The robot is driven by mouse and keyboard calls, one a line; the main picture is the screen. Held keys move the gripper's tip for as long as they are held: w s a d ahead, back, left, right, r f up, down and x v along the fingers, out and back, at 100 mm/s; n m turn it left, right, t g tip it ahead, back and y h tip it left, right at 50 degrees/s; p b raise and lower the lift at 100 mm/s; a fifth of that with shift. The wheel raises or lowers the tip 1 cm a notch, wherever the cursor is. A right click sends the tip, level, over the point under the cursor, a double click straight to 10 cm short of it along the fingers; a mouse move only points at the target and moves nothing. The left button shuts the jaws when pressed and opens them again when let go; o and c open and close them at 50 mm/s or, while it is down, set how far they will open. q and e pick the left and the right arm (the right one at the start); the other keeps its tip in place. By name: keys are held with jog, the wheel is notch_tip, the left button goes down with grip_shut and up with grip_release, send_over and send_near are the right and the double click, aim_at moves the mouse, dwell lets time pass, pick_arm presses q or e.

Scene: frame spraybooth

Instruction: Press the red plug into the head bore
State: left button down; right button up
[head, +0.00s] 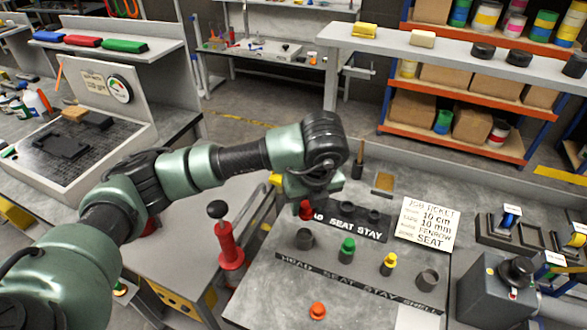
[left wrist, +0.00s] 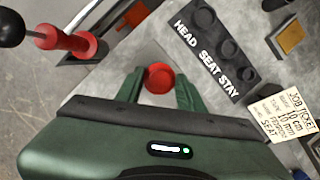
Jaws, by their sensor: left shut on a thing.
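My left gripper (head: 304,197) is shut on the red plug (head: 306,210), which shows below its fingers. In the left wrist view the red plug (left wrist: 159,78) sits between the two fingertips. The plug is by the HEAD end of a dark plug rack (head: 372,230); I cannot tell its height over it. A grey tube (head: 305,239) stands by the HEAD end of a label strip (head: 340,279), apart from the plug. Tubes with a green plug (head: 348,244) and a yellow plug (head: 389,260) stand to its right. My right gripper is not seen.
Another grey tube (head: 428,280) stands at the strip's right end. An orange plug (head: 317,310) lies near the front. A red lever with a black knob (head: 231,245) stands left. A job ticket (head: 426,223) and a grey machine (head: 497,290) are to the right.

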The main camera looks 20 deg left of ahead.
aim_at(307, 217)
pick_arm(q)
jog(key=shift+s+d, duration=0.1)
jog(key=shift+s, duration=0.3)
jog(key=shift+w+f, duration=0.15)
jog(key=shift+f, duration=0.05)
jog(key=shift+b, duration=0.45)
jog(key=shift+f+b, duration=0.3)
jog(key=shift+b, duration=0.05)
notch_tip(307, 217, down, 4)
jog(key=b, duration=0.4)
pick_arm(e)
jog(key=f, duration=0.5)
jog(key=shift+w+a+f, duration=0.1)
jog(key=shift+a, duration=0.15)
pick_arm(q)
jog(key=shift+b, duration=1)
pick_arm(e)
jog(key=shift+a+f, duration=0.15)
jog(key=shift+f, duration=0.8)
pick_arm(q)
jog(key=shift+f+b, duration=1.45)
jog(key=shift+b, duration=0.15)
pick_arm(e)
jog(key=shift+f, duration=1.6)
pick_arm(q)
jog(key=c, duration=0.8)
grip_release()
